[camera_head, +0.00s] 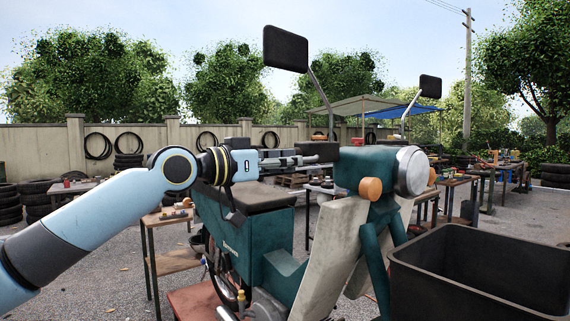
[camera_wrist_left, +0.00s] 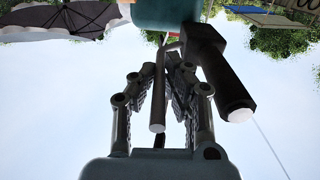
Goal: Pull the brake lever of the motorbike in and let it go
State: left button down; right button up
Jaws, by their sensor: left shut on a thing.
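The motorbike (camera_head: 353,168) stands in front of me, teal with a round headlight (camera_head: 411,171). My left gripper (camera_head: 305,160) reaches in from the left to its handlebar. In the left wrist view the brake lever (camera_wrist_left: 158,98) is a thin brown rod between the two fingers of my left gripper (camera_wrist_left: 160,78), which is shut on it. The thicker dark handlebar grip (camera_wrist_left: 216,70) with a pale end lies to the right of the lever, a gap between their free ends. In the head view my gripper largely hides the lever. My right gripper is not in view.
Two mirrors (camera_head: 286,48) (camera_head: 430,86) rise on stalks above the handlebar. A black crate (camera_head: 480,270) fills the lower right. Workbenches (camera_head: 160,225) with tools and stacked tyres (camera_head: 10,205) stand behind. Open gravel lies at lower left.

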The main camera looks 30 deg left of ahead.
pick_arm(q)
jog(key=c, duration=1.7)
grip_release()
jog(key=shift+c, duration=0.2)
jog(key=o, duration=0.4)
jog(key=shift+a, duration=0.1)
jog(key=shift+c, duration=0.2)
jog(key=shift+a, duration=0.15)
jog(key=shift+r, duration=0.2)
notch_tip(320, 180, up, 10)
jog(key=shift+f, duration=0.2)
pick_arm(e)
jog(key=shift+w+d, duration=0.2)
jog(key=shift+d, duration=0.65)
pick_arm(q)
jog(key=shift+f, duration=0.1)
